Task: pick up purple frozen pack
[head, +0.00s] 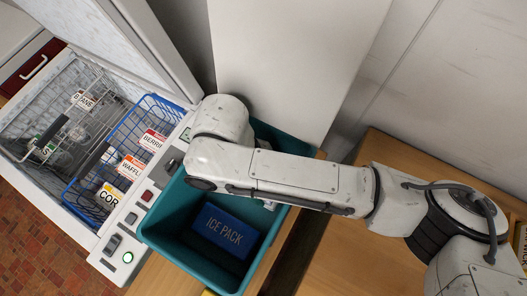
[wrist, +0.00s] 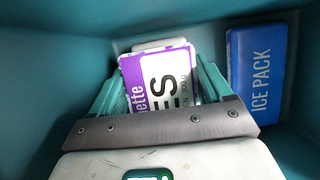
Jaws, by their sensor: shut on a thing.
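The purple frozen pack (wrist: 157,80) shows in the wrist view as a purple and white box, its lettering partly hidden by my gripper. My gripper (wrist: 158,85) is shut on it, with a green finger on each side. Both are inside the teal tub (wrist: 60,50). In the head view the tub (head: 160,228) stands in the middle, and my arm hides the gripper and nearly all of the pack. A blue ice pack (wrist: 257,72) lies in the tub to the right of my gripper; it also shows in the head view (head: 222,230).
An open chest freezer (head: 110,245) stands on the left of the tub, with a grey wire basket (head: 35,115) and a blue wire basket (head: 105,150) holding labelled packs. A wooden surface (head: 360,255) lies right of the tub. The tub walls surround my gripper closely.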

